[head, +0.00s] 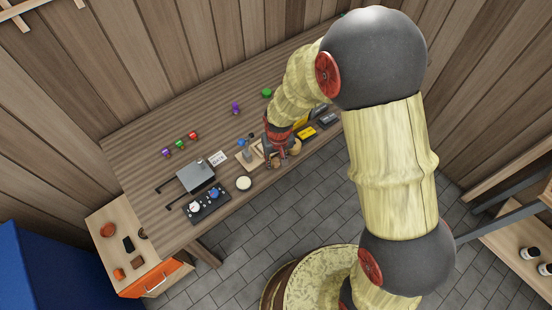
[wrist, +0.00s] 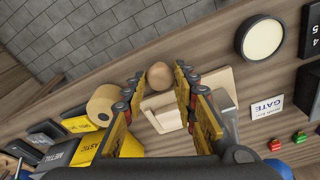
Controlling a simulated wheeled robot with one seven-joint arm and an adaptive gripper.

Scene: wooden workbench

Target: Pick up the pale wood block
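The pale wood block (wrist: 163,117) shows in the wrist view between my two fingers, lying at the edge of a pale board (wrist: 216,80). In the head view the board (head: 248,155) shows beside my gripper, and the block is hidden or too small to tell. My gripper (wrist: 157,80) is open, with one yellow-padded finger on each side of the block and a clear gap to it. In the head view my gripper (head: 277,157) is low over the front of the workbench. Contact with the block cannot be seen.
A brown rounded object (wrist: 160,75) lies just beyond the block, between the fingertips. A tan roll (wrist: 104,104) stands close outside the left finger. Labelled dark and yellow bins (wrist: 62,152) are at lower left. A round cream-topped object (wrist: 263,39) and a GATE sign (wrist: 267,107) are to the right.

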